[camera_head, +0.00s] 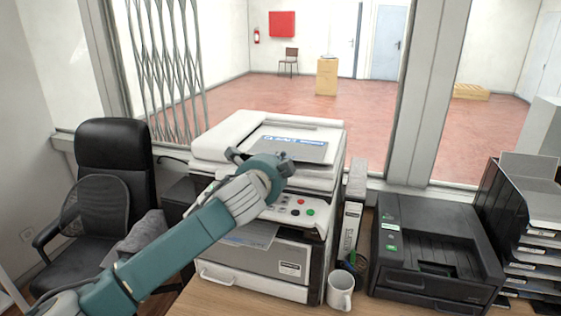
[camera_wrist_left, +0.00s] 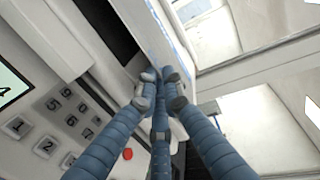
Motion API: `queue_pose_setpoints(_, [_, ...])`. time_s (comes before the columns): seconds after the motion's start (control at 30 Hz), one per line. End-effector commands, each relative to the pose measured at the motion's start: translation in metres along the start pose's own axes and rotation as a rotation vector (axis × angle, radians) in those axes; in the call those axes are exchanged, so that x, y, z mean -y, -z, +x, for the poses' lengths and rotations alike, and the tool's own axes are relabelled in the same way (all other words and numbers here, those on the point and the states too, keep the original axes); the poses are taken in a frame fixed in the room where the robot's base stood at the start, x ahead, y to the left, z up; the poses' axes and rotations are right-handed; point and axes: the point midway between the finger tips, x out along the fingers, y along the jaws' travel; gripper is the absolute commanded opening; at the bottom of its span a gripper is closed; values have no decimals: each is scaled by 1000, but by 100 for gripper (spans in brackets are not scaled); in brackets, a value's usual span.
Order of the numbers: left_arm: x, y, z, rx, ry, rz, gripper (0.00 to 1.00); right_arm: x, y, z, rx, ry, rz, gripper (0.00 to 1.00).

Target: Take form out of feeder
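The form, a greyish sheet with blue print (camera_head: 300,150), lies on top of the white copier (camera_head: 232,133), in its feeder. My left gripper (camera_head: 262,163) is just in front of it, at the copier's near upper edge. In the left wrist view the fingers of my left gripper (camera_wrist_left: 160,88) are drawn together at their tips. A thin pale strip with a blue edge (camera_wrist_left: 172,32) runs up beyond the tips. I cannot tell whether any of the form is between them. My right gripper is not in view.
The copier's control panel (camera_head: 299,206) with coloured buttons is below the gripper. A sheet (camera_head: 250,236) lies in the slot below. A white mug (camera_head: 340,291), a black printer (camera_head: 425,250) and stacked trays (camera_head: 525,205) stand to the right. A black chair (camera_head: 115,150) is left.

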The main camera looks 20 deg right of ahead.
Motion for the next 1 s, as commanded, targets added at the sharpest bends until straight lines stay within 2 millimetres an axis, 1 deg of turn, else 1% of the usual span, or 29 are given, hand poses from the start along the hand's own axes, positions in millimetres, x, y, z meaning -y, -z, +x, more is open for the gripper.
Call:
queue_pose_setpoints(0.37, [-1,0,-2,0,-2,-1,0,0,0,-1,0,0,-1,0])
queue_pose_setpoints(0.7, [-3,0,-35,-1,-2,-1,0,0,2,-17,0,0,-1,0])
queue_pose_setpoints(0.8, [-4,0,-38,0,-2,-1,0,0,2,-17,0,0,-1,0])
queue_pose_setpoints(1.0, [-5,0,-38,1,-2,-1,0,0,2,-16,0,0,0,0])
